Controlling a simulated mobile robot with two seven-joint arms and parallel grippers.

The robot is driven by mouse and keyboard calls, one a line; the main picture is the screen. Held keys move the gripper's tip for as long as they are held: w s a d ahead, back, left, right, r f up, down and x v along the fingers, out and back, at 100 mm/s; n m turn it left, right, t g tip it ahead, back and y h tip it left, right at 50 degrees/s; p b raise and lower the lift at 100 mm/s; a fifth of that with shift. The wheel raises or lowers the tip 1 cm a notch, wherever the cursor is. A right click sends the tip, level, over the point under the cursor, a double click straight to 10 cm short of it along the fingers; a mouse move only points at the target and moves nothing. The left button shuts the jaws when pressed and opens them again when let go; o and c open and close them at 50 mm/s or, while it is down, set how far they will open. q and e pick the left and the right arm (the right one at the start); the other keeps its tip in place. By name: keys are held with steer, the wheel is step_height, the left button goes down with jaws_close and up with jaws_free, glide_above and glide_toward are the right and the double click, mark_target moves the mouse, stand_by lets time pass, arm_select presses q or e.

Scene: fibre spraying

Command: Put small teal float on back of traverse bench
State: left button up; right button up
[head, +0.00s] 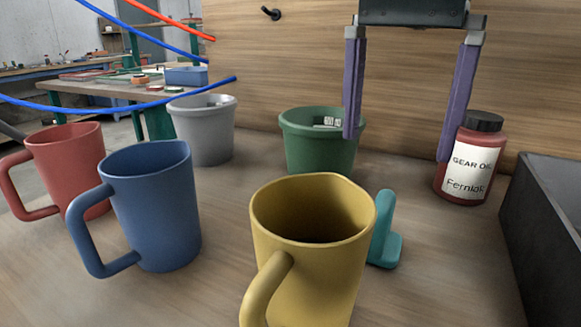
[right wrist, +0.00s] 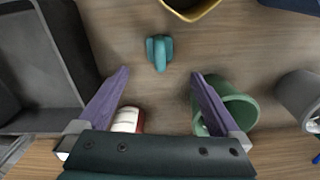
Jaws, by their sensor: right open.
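The small teal float (head: 388,240) sits on the wooden bench top (head: 220,285), just right of the yellow mug, which partly hides it in the head view. It has a flat foot and an upright part. It also shows in the right wrist view (right wrist: 160,52), between and beyond the fingertips. My right gripper (head: 399,150) is open and empty, its two purple fingers pointing down above the bench. In the right wrist view the gripper (right wrist: 160,73) does not touch the float. My left gripper is not in view. I cannot tell which bench is the traverse bench.
A yellow mug (head: 310,265), blue mug (head: 155,205) and red mug (head: 70,160) stand at the front and left. A grey pot (head: 205,130), green pot (head: 318,150) and gear oil bottle (head: 467,165) stand behind. A dark tray (head: 545,220) is at right. Another bench (head: 110,92) stands behind left.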

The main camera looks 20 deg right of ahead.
mark_target(389, 195)
steer(key=m, duration=0.3)
steer(key=f+m, duration=0.1)
steer(key=m, duration=0.1)
steer(key=shift+m+b, duration=0.35)
steer(key=shift+m, duration=0.05)
steer(key=m, duration=0.3)
steer(key=shift+f, duration=0.15)
steer(key=m, duration=0.4)
steer(key=shift+d+f+m+b, duration=0.15)
steer(key=shift+f+m+b, duration=0.15)
steer(key=shift+m+b, duration=0.1)
steer(key=shift+d+f+m, duration=0.1)
steer(key=shift+f+m, duration=0.15)
steer(key=shift+m, duration=0.85)
step_height(389, 195, down, 4)
steer(key=shift+r, duration=0.15)
steer(key=f, duration=0.6)
steer(key=shift+a+b, duration=0.25)
steer(key=shift+b, duration=0.1)
steer(key=c, duration=1.5)
